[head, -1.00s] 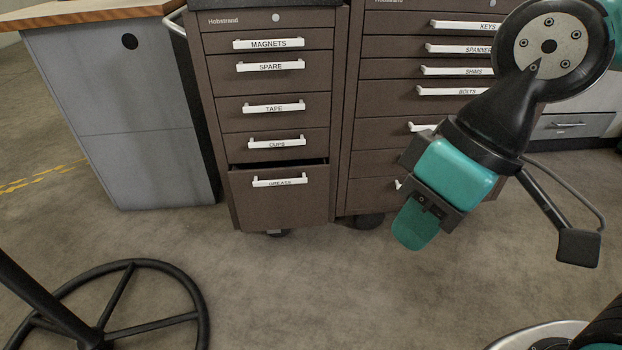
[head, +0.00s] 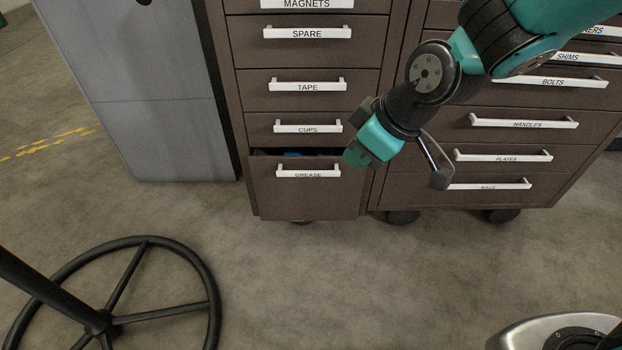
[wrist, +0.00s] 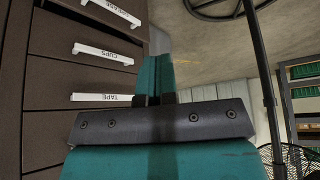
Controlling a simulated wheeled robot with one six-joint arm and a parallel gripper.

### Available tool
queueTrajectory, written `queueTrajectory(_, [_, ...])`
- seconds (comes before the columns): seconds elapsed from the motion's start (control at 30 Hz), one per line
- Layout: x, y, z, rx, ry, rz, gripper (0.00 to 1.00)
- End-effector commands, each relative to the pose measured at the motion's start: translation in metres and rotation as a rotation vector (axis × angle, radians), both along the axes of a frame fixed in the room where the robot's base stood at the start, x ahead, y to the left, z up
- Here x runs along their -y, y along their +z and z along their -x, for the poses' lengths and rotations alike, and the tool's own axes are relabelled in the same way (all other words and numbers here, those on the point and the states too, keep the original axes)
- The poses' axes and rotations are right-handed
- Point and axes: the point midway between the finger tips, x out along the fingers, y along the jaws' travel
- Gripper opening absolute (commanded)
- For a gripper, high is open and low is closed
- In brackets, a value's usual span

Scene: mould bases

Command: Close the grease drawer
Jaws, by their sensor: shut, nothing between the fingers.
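The grease drawer (head: 306,194) is the bottom drawer of the left brown cabinet. It stands partly pulled out, with a dark gap above its front and something blue inside. Its white handle (head: 308,171) carries the GREASE label. My gripper (head: 356,157) is shut and empty, at the upper right corner of the drawer front in the head view. I cannot tell whether it touches the drawer. In the wrist view the shut teal fingers (wrist: 154,78) point along the cabinet face, beside the CUPS handle (wrist: 103,53) and the TAPE handle (wrist: 101,97).
The right cabinet (head: 420,190) has several labelled drawers, all shut, behind my arm. A grey cabinet (head: 150,120) stands to the left. A black ring-shaped base with a pole (head: 212,305) stands on the floor at lower left. The floor before the drawers is clear.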

Motion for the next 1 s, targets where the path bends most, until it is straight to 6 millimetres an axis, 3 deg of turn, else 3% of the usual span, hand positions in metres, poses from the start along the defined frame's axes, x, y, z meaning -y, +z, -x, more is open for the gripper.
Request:
queueTrajectory(0.03, [-0.007, -0.034, -0.017, 0.050, 0.047, 0.026, 0.00])
queueTrajectory(0.1, [-0.016, -0.065, -0.040, 0.143, 0.115, 0.060, 0.00])
queueTrajectory(0.2, [-0.024, -0.103, -0.063, 0.256, 0.200, 0.111, 0.00])
queueTrajectory(0.3, [-0.030, -0.129, -0.075, 0.335, 0.263, 0.151, 0.00])
queueTrajectory(0.57, [-0.039, -0.157, -0.090, 0.394, 0.311, 0.182, 0.00])
queueTrajectory(1.0, [-0.071, -0.230, -0.132, 0.392, 0.310, 0.180, 0.00])
